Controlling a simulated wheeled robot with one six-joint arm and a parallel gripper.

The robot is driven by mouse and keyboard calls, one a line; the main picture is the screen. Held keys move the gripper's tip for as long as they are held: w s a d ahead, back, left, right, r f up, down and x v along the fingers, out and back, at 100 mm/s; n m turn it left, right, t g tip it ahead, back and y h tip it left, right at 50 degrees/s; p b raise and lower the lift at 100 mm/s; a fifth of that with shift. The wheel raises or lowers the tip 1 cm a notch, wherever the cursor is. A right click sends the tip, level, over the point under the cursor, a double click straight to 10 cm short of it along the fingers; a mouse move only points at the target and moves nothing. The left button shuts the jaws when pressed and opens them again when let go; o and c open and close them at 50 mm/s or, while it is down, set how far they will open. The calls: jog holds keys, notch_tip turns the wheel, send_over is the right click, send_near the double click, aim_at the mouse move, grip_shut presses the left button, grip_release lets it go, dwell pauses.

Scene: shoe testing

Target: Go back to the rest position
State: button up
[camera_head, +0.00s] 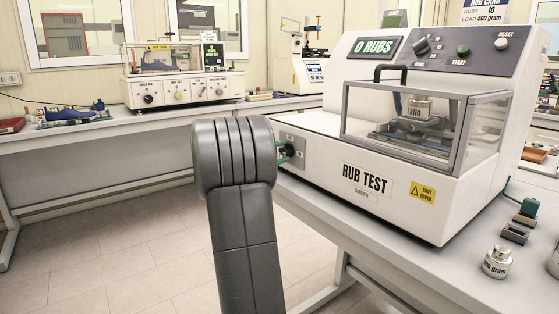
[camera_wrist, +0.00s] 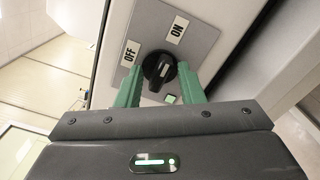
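In the wrist view my gripper (camera_wrist: 158,78) has its two green fingers apart, one on each side of a black rotary knob (camera_wrist: 158,67). Whether either finger touches the knob is hard to tell. The knob is on a grey switch plate (camera_wrist: 201,38) with OFF and ON labels, and a small green square below it looks lit. In the head view my gripper (camera_head: 288,151) is at the left side of the white rub test machine (camera_head: 320,170).
A metal weight (camera_head: 497,262) and small dark blocks (camera_head: 515,233) stand on the near bench (camera_head: 400,262), right of the machine. Open floor (camera_head: 110,240) lies left of my arm.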

jog(key=shift+r+n+p, duration=0.2)
jog(key=shift+n+p, duration=1.35)
jog(key=shift+p, duration=0.95)
jog(key=shift+r+n+p, duration=0.15)
jog(key=shift+n+p, duration=1.4)
jog(key=shift+p, duration=0.95)
jog(key=shift+n+p, duration=0.4)
jog(key=shift+p, duration=0.15)
jog(key=shift+f, duration=0.15)
jog(key=shift+f+p, duration=0.1)
jog(key=shift+p, duration=0.2)
